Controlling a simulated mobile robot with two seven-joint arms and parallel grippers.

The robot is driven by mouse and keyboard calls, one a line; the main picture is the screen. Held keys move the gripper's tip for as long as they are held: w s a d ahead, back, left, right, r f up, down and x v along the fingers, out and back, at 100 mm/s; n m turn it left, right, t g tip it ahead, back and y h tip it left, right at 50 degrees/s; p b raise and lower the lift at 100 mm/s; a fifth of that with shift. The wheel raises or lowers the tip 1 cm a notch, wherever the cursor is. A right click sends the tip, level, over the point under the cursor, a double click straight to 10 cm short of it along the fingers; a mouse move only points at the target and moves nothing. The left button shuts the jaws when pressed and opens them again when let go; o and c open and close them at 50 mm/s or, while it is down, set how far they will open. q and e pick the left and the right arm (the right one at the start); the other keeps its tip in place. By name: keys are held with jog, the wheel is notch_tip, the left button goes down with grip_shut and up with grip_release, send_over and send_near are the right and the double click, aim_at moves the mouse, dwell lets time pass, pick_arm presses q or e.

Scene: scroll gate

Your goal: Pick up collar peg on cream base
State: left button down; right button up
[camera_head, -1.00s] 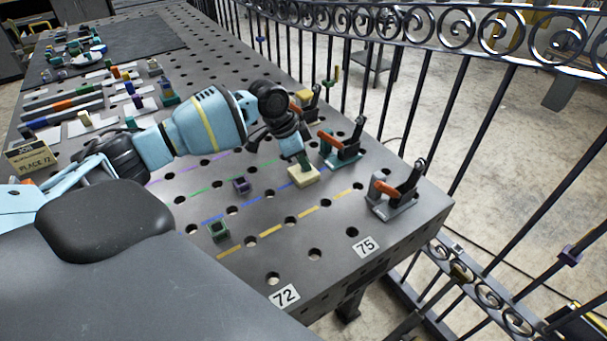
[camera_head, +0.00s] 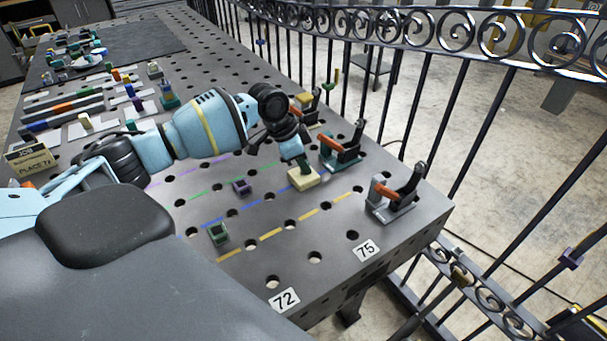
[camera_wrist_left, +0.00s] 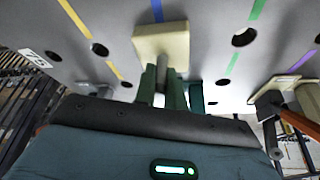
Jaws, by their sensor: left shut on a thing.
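The collar peg's cream base (camera_head: 305,181) is a pale square block near the middle of the table's right part, between the blue and yellow lines. In the left wrist view the cream base (camera_wrist_left: 160,38) is at top centre, with a greyish peg (camera_wrist_left: 159,98) standing out from it. My left gripper (camera_head: 302,165) is at the base, its green fingers (camera_wrist_left: 162,88) on either side of the peg and shut on it. The upper part of the peg is mostly hidden by the fingers. I cannot tell whether the base touches the table. My right gripper is not in view.
Toggle clamps with orange handles (camera_head: 345,151) (camera_head: 390,195) stand along the table's right edge. A purple block (camera_head: 242,187) and a green block (camera_head: 218,233) sit on the perforated table (camera_head: 330,285). An iron fence (camera_head: 470,140) runs just beyond the edge.

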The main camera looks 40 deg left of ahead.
pick_arm(q)
jog(key=shift+r, duration=0.1)
notch_tip(320, 180, up, 18)
jog(key=p, duration=0.1)
dwell(0.4)
jog(key=shift+d, duration=0.1)
